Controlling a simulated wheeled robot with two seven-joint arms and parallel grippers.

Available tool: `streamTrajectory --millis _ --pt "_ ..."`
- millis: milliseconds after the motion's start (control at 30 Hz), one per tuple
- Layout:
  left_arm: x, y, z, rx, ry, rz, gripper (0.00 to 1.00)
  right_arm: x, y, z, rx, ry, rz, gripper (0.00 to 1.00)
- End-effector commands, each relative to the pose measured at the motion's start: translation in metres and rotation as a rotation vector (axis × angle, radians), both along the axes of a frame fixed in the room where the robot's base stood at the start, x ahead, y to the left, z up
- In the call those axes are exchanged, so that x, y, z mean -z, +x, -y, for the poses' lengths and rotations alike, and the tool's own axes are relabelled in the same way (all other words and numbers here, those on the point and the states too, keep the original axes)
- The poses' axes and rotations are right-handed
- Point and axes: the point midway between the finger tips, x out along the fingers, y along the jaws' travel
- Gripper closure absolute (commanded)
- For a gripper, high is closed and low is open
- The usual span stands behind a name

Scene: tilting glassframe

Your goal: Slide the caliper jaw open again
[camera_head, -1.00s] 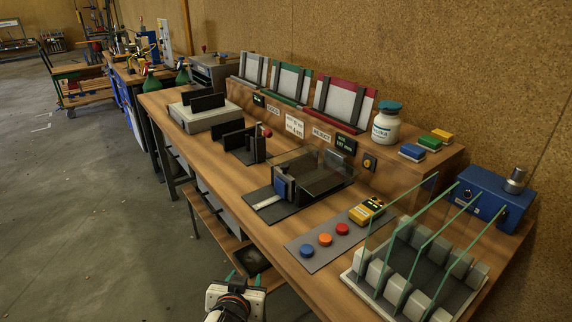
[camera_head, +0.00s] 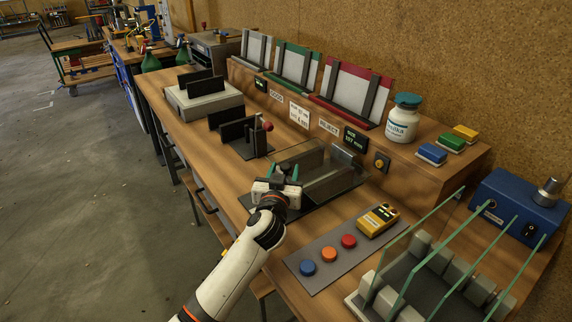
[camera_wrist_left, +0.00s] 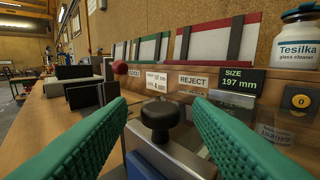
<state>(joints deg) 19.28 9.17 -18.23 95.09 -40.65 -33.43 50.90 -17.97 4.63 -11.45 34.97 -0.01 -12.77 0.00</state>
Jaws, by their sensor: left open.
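The caliper stands on a dark plate (camera_head: 300,202) at the middle of the bench. Its grey bar-like jaw (camera_head: 335,184) lies on the right, with a clear pane beside it. A blue block (camera_wrist_left: 142,166) and a black knob (camera_wrist_left: 160,118) show in the left wrist view. My left gripper (camera_head: 282,172) is over the caliper's left side in the head view. Its green fingers are open, one on each side of the knob, with gaps visible. My gripper and arm hide most of the blue block in the head view. My right gripper is not in view.
A display (camera_wrist_left: 238,80) reads SIZE 197 mm. A panel with blue, orange and red buttons (camera_head: 329,255) lies in front of the caliper. A rack with upright glass panes (camera_head: 430,270) stands at right. A red-knobbed fixture (camera_head: 240,135) stands behind left.

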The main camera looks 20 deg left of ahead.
Motion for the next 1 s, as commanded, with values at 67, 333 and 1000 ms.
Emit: streamTrajectory --millis 67,333,1000 --pt "-0.001 0.011 -0.001 0.0 0.002 0.001 0.54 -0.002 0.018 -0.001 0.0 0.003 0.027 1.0" --pt "0.001 0.026 -0.003 0.001 0.001 -0.001 0.54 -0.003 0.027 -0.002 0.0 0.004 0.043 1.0" --pt "0.001 0.026 -0.003 0.0 0.0 -0.002 1.0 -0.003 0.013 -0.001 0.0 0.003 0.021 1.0"
